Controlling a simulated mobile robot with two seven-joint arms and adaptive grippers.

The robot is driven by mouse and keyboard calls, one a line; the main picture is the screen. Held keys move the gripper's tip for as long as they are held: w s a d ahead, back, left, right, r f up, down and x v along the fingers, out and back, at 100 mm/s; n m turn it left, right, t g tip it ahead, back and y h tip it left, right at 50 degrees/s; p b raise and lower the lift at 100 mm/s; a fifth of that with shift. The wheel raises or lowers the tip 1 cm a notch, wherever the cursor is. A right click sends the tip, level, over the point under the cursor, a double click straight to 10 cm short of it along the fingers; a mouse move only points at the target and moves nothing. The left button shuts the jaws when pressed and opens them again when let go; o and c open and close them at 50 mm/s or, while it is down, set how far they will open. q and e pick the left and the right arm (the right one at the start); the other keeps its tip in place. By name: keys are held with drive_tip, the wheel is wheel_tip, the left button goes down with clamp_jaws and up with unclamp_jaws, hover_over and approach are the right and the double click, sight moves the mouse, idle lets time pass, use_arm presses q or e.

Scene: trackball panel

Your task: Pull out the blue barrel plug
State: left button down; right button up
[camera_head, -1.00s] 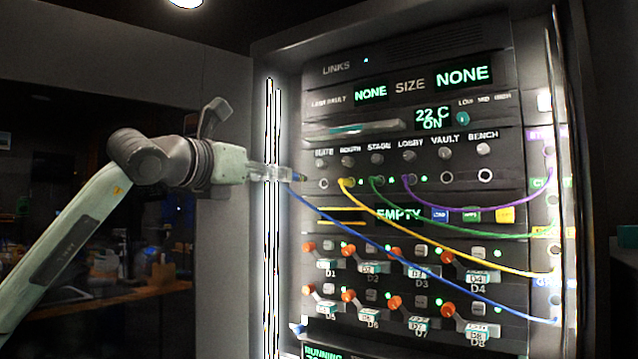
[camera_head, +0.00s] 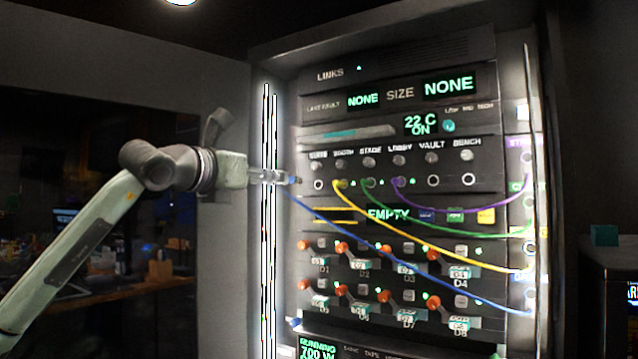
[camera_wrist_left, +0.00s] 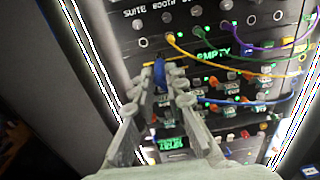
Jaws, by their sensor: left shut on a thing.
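My left gripper (camera_head: 284,178) comes in from the left and is shut on the blue barrel plug (camera_head: 294,181). The plug is held just in front of the panel, left of the open socket (camera_head: 318,185) under the first label, and looks clear of it. A blue cable (camera_head: 400,262) hangs from the plug and runs down right to the panel's right strip. In the left wrist view the blue plug (camera_wrist_left: 159,72) sits between the fingertips of the gripper (camera_wrist_left: 164,84), below the row of sockets. My right gripper is not in view.
Yellow (camera_head: 430,240), green (camera_head: 440,234) and purple (camera_head: 455,211) cables run from neighbouring sockets to the right strip. Several orange-knobbed levers (camera_head: 342,248) stick out below. A bright vertical light strip (camera_head: 269,220) edges the panel's left side. Space left of the panel is open.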

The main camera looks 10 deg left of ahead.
use_arm(q)
drive_tip(key=w+p, duration=0.4)
drive_tip(key=w, duration=0.5)
